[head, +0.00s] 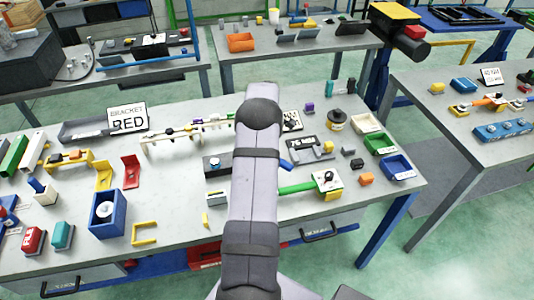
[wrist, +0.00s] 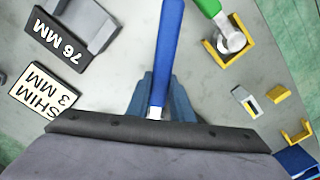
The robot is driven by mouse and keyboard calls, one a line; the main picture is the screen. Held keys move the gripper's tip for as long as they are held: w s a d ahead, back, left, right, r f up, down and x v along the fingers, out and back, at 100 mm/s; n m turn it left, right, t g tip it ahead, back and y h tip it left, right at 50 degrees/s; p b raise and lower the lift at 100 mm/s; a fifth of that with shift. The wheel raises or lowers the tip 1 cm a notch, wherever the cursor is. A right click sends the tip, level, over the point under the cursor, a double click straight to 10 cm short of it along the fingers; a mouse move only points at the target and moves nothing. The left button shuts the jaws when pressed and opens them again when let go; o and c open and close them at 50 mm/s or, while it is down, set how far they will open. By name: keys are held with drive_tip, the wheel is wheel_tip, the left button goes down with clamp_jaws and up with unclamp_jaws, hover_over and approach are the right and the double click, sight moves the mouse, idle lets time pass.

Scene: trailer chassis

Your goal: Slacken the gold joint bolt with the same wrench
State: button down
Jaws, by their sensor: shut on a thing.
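My gripper (wrist: 157,92) is shut on a blue-handled wrench (wrist: 168,45), whose handle runs away from the fingers toward the top of the wrist view. In the head view a short piece of the blue handle (head: 287,164) shows right of my arm, which hides the gripper and the wrench's other end. The trailer chassis (head: 185,130), a pale frame with small gold and dark parts, stands on the main table behind and left of my arm. I cannot tell which part is the gold joint bolt; none is clear in the wrist view.
A green-handled wrench (head: 298,188) lies with its ring end at a yellow holder (wrist: 238,50). A 76 MM sign (wrist: 57,42) and a SHIM 3 MM card (wrist: 41,92) are nearby. Coloured bins (head: 381,143) line the right edge; a blue box (head: 107,220) stands left.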

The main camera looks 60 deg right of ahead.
drive_tip(key=shift+r+p, duration=1.7)
drive_tip(key=shift+r, duration=1.05)
